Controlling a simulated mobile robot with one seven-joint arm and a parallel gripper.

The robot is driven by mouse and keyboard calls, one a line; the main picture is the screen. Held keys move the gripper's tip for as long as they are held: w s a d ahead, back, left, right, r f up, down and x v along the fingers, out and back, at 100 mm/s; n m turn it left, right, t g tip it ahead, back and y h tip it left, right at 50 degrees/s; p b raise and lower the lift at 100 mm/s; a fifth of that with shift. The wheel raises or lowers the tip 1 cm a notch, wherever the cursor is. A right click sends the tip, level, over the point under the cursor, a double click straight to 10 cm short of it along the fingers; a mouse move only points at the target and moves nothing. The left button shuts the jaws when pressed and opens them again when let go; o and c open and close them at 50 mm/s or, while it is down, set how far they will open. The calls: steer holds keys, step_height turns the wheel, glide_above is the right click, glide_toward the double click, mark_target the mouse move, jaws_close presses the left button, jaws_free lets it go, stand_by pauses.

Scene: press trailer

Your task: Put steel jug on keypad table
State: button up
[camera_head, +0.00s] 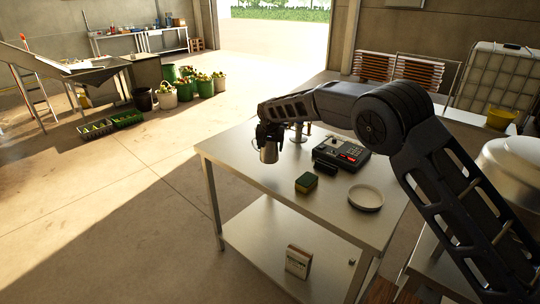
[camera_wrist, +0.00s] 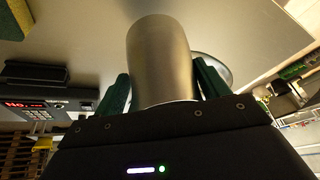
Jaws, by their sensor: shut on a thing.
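The steel jug (camera_head: 268,153) is a small grey metal vessel at the far left part of the keypad table (camera_head: 240,150). My gripper (camera_head: 269,133) is shut on it from above. In the wrist view the jug (camera_wrist: 162,62) stands between the two green-padded fingers of my gripper (camera_wrist: 160,92). The jug looks upright; whether its base touches the table top I cannot tell. The keypad device (camera_head: 341,152), black with a red display, sits on the table to the right of the jug. It also shows in the wrist view (camera_wrist: 40,110).
On the table are a green and yellow sponge (camera_head: 306,183), a dark small block (camera_head: 326,167), a white round dish (camera_head: 366,197) and a metal item (camera_head: 298,133) behind the jug. A box (camera_head: 298,262) stands on the lower shelf. The table's front left part is clear.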

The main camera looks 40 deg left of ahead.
mark_target(270, 154)
steer(key=shift+f, duration=2.2)
steer(key=o, duration=1.1)
steer(key=shift+f, duration=0.15)
steer(key=v, duration=1.2)
